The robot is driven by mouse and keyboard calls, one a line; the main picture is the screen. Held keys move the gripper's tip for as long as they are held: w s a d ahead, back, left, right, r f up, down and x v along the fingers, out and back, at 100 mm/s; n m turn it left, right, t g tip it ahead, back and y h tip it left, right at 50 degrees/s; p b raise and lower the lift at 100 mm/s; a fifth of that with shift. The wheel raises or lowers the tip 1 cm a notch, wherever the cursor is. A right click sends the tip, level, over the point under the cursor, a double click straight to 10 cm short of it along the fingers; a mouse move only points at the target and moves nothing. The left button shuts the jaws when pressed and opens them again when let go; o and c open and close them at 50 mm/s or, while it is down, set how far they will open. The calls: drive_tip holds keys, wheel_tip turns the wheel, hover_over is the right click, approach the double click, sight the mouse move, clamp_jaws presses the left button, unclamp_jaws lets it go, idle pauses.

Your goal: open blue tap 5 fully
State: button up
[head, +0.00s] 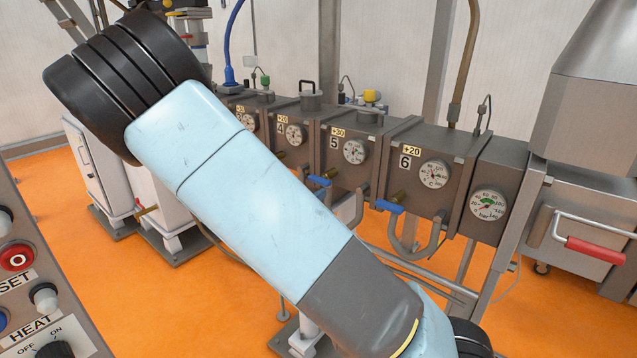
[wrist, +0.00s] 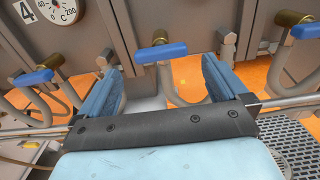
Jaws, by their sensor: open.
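Blue tap 5 (wrist: 160,53) is in the middle of the wrist view, its blue lever lying roughly crosswise on a brass stem. In the head view, its lever (head: 319,180) shows below the number 5 plate, beside my arm. My gripper (wrist: 162,78) is open and empty in the wrist view. Its two blue fingers stand either side of the lever's line, with the lever ahead of and between the tips. I cannot tell whether they touch it. The head view does not show my gripper.
Blue tap 4 (wrist: 33,78) is to the left and blue tap 6 (wrist: 305,32) to the right in the wrist view. Bent grey pipes hang below the taps. A metal rail (wrist: 290,103) runs beside the gripper. Grey barrel blocks with dials (head: 433,174) stand behind.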

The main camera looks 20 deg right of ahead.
sight(317, 183)
drive_tip(key=x, duration=0.6)
drive_tip(key=shift+w+d, duration=0.2)
drive_tip(key=shift+d, duration=0.1)
drive_tip(key=c, duration=1)
